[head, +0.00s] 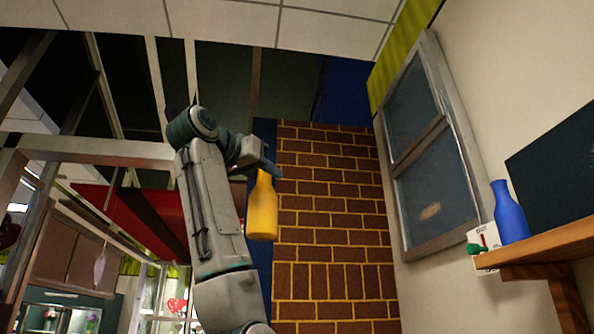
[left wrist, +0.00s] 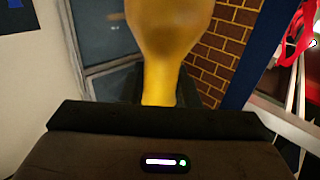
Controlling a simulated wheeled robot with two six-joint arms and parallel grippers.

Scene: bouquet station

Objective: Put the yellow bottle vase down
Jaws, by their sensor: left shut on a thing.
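The yellow bottle vase (head: 263,209) hangs upright in the air in the head view, in front of a brick wall. My left gripper (head: 265,172) is shut on its neck from above. In the left wrist view the yellow bottle vase (left wrist: 168,30) fills the top middle, its neck running down between the dark fingers of my left gripper (left wrist: 160,92). The vase's base is cut off in that view. My right gripper is not in view.
The space between the held vase and the shelf looks clear.

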